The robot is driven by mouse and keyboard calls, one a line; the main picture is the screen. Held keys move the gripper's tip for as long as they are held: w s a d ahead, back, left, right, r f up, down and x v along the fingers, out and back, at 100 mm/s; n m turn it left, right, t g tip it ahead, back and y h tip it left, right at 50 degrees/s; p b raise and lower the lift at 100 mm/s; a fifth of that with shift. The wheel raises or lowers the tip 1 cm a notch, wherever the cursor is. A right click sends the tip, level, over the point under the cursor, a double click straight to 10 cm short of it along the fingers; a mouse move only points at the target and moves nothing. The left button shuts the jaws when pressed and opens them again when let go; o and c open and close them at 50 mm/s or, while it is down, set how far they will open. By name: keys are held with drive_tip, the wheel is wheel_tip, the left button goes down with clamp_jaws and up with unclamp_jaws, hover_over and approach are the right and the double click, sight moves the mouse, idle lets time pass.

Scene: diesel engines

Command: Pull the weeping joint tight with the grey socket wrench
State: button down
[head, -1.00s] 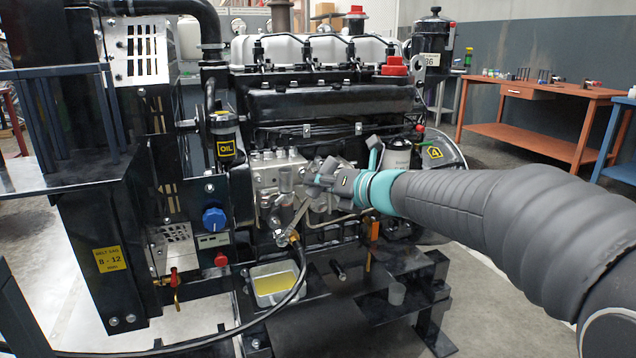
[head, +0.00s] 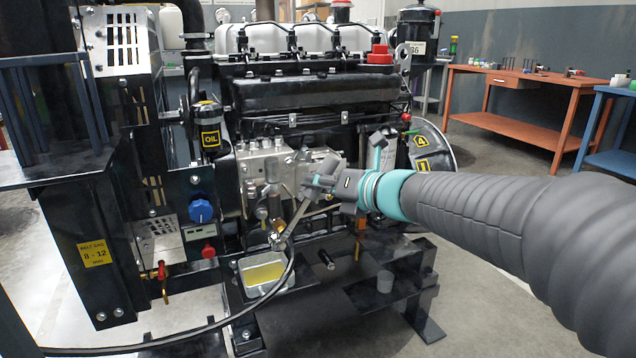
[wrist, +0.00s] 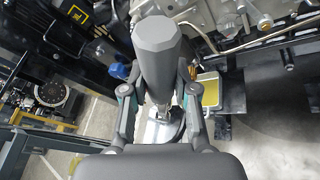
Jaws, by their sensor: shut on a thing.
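My gripper (head: 326,184) is shut on the grey socket wrench (head: 296,220) in front of the engine's right-centre side. In the head view the wrench slants down and left from my fingers. Its lower end lies by a hose fitting (head: 276,225) below the pump block; I cannot tell whether it is seated on it. In the wrist view a thick grey faceted handle (wrist: 157,60) stands between the fingers of my gripper (wrist: 160,108) and hides what is behind it. No drip can be made out at the joint.
A tray of yellow fluid (head: 264,272) sits below the fitting. A black hose (head: 278,285) curves down past it. A blue knob (head: 201,211) is to the left. Black frame steps (head: 395,272) stand low on the right. An orange bench (head: 530,82) stands farther back.

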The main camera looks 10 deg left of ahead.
drive_tip(key=s+d+r+p, duration=0.4)
drive_tip(key=s+d, duration=0.3)
drive_tip(key=s, duration=0.5)
drive_tip(key=shift+d+r+p, duration=0.15)
drive_tip(key=shift+p, duration=0.7)
idle(0.4)
idle(0.3)
